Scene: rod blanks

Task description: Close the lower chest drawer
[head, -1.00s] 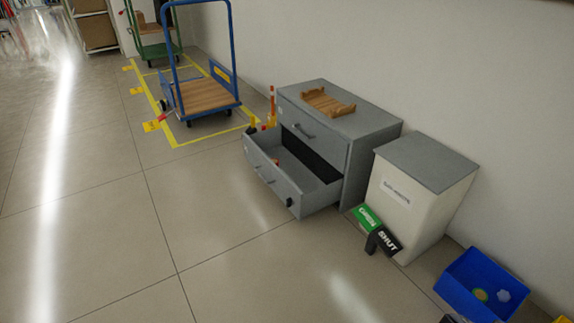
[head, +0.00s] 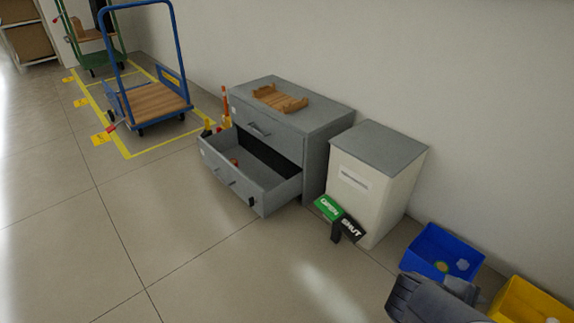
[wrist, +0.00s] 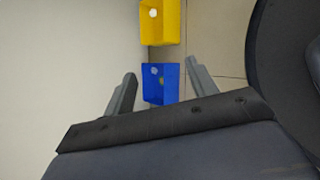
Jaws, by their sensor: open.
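The grey chest (head: 318,122) stands against the wall in the head view. Its lower drawer (head: 232,182) is pulled well out and shows a dark inside with a small reddish thing (head: 234,162) in it. The upper drawer (head: 262,127) is shut. My gripper (wrist: 160,82) shows in the wrist view with its two fingers apart and nothing between them. It points toward the blue bin, away from the chest. In the head view part of my arm (head: 435,300) shows at the lower right; the fingertips are not clear there.
A wooden tray (head: 280,98) lies on the chest. A white cabinet (head: 372,185) with OPEN and SHUT signs (head: 340,218) stands right of it. A blue bin (head: 440,250) and yellow bin (head: 525,300) are lower right. A blue trolley (head: 150,100) stands left. Floor before the drawer is clear.

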